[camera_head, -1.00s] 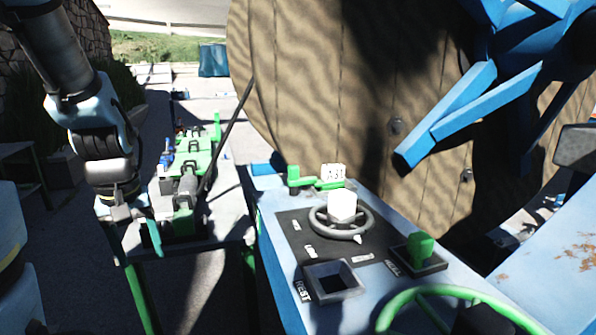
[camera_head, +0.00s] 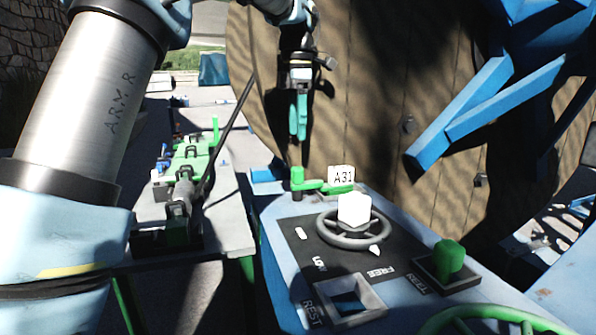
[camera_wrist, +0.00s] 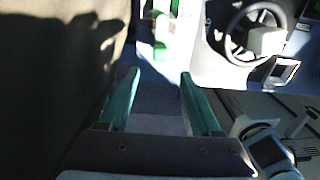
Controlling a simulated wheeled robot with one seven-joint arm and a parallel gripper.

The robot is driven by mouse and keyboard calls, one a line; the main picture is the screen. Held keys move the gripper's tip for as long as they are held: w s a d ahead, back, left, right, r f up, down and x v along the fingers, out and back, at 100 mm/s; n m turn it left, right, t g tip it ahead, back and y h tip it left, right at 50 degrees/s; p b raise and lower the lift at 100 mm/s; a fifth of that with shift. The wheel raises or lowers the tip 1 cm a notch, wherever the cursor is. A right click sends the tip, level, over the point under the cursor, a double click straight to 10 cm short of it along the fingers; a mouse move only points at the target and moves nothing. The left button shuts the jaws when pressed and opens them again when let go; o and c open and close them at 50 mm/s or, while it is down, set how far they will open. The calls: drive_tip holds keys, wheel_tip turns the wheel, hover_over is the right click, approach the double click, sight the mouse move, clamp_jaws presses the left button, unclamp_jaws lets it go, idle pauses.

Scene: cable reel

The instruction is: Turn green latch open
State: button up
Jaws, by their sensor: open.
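The green latch (camera_head: 325,186) sits at the far end of the blue control panel, with a flat arm and an upright knob (camera_head: 297,178) at its left end. A white A31 tag (camera_head: 341,175) stands by its right end. My gripper (camera_head: 298,136) hangs fingers down above the latch, in front of the wooden reel, apart from it. In the wrist view, the two teal fingers (camera_wrist: 160,74) are spread with nothing between them. A green part (camera_wrist: 160,50) shows just beyond the fingertips; I cannot tell surely that it is the latch.
A grey handwheel (camera_head: 345,232) with a white cube hub stands nearer on the panel (camera_head: 275,262). A green block (camera_head: 448,262) and a square open socket (camera_head: 348,300) lie nearer still. The large wooden reel (camera_head: 350,90) rises behind. A dark rod (camera_head: 232,125) leans at left.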

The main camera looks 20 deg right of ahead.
sight(297, 168)
wheel_tip(297, 168, down, 11)
drive_tip(key=shift+r+p, duration=0.15)
drive_tip(key=shift+p, duration=0.75)
clamp_jaws()
